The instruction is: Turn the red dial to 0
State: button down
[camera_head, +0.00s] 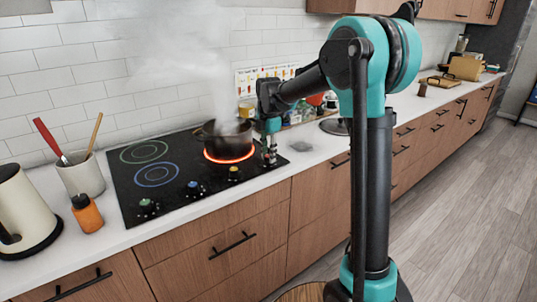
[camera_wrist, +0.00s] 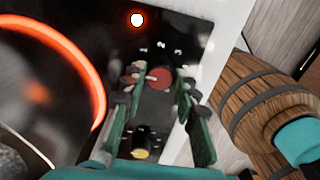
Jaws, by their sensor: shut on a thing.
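The red dial (camera_wrist: 160,78) sits on the black cooktop, with a pale pointer mark towards the left in the wrist view. My gripper (camera_wrist: 160,84) is shut on the dial, one finger on each side of it.
A dark pot (camera_head: 222,135) steams on a glowing red burner (camera_head: 228,158), close left of my gripper. The yellow dial (camera_head: 235,173), blue dial (camera_head: 194,187) and green dial (camera_head: 147,206) line the cooktop's front. A wooden barrel (camera_wrist: 262,100) stands on the floor beside the counter.

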aim_at(268, 156)
jog(key=c, duration=1.2)
grip_release()
jog(key=shift+o, duration=0.2)
notch_tip(268, 156, up, 12)
jog(key=s+d+f+m+t, duration=0.2)
jog(key=s+d+f+m, duration=0.7)
jog(key=s+f+m, duration=0.3)
jog(key=s+d+f+m+t, duration=0.2)
jog(key=s+d+f+m, duration=0.7)
jog(key=s, duration=0.7)
notch_tip(268, 156, down, 4)
jog(key=m, duration=0.4)
jog(key=shift+d+r, duration=0.2)
jog(key=shift+d, duration=0.05)
